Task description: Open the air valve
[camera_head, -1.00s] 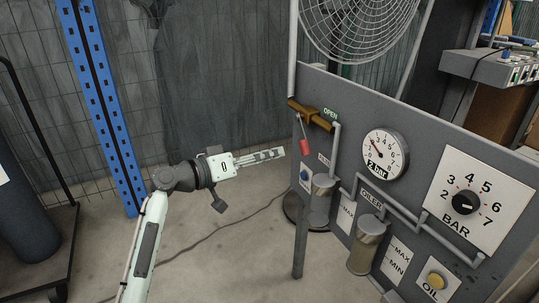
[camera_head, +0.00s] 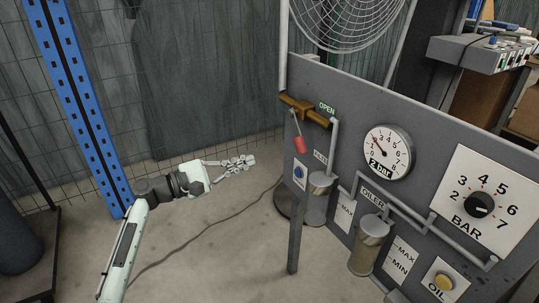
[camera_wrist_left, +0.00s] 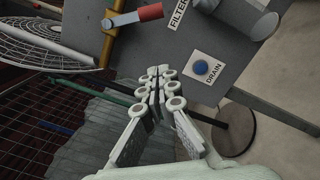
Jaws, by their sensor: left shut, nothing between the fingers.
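The air valve is a brass fitting (camera_head: 305,111) at the upper left of the grey panel, beside a green OPEN label (camera_head: 326,108). Its lever with a red handle (camera_head: 299,145) hangs down from it. The red handle also shows at the top of the left wrist view (camera_wrist_left: 150,12). My left gripper (camera_head: 248,161) is left of the panel, apart from the handle. Its fingers are shut and empty, and they show in the left wrist view (camera_wrist_left: 158,72). My right gripper is not in view.
The grey panel (camera_head: 340,92) carries a pressure gauge (camera_head: 388,152), a BAR knob (camera_head: 479,204), a filter bowl (camera_head: 318,205) and an oiler bowl (camera_head: 366,250). A wire fan guard (camera_head: 345,20) stands behind. A blue post (camera_head: 80,110) is at left.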

